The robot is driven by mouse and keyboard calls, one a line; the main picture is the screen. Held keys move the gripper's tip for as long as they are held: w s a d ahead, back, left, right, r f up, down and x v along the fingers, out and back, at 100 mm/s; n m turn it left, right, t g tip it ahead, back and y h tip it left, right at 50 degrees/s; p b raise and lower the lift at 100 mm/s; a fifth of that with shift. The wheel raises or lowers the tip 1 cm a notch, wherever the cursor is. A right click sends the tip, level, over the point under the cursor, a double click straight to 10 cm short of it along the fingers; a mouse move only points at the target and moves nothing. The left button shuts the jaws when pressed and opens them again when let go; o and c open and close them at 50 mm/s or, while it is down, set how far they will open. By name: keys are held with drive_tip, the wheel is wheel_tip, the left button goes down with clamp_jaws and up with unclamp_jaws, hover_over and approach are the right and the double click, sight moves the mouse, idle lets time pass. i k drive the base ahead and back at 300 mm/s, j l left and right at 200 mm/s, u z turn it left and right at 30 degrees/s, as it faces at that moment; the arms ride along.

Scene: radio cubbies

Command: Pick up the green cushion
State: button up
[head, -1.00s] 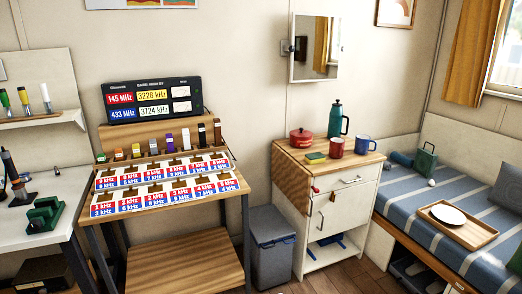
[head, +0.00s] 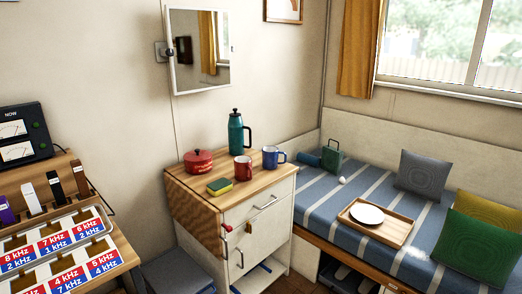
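The green cushion (head: 477,247) lies at the right end of the blue striped bed, at the right edge of the head view. It leans in front of a mustard cushion (head: 486,212), which it partly covers. A grey cushion (head: 425,174) stands further back against the wall side. My gripper is not in the head view, so its state is hidden.
A wooden tray (head: 358,229) with a white plate (head: 367,214) lies on the bed (head: 318,199), left of the green cushion. A cabinet (head: 258,218) with a pot, mugs and flask stands left of the bed. The radio desk (head: 112,270) is at far left.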

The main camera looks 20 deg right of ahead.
sight(487, 253)
drive_tip(key=i+l+z, duration=0.1)
drive_tip(key=i+z, duration=0.35)
drive_tip(key=z, duration=0.25)
drive_tip(key=i+z, duration=0.7)
drive_tip(key=i+j+z, duration=0.15)
drive_tip(key=i+z, duration=0.25)
drive_tip(key=i+j+z, duration=0.35)
drive_tip(key=i+l, duration=0.05)
drive_tip(key=l, duration=0.05)
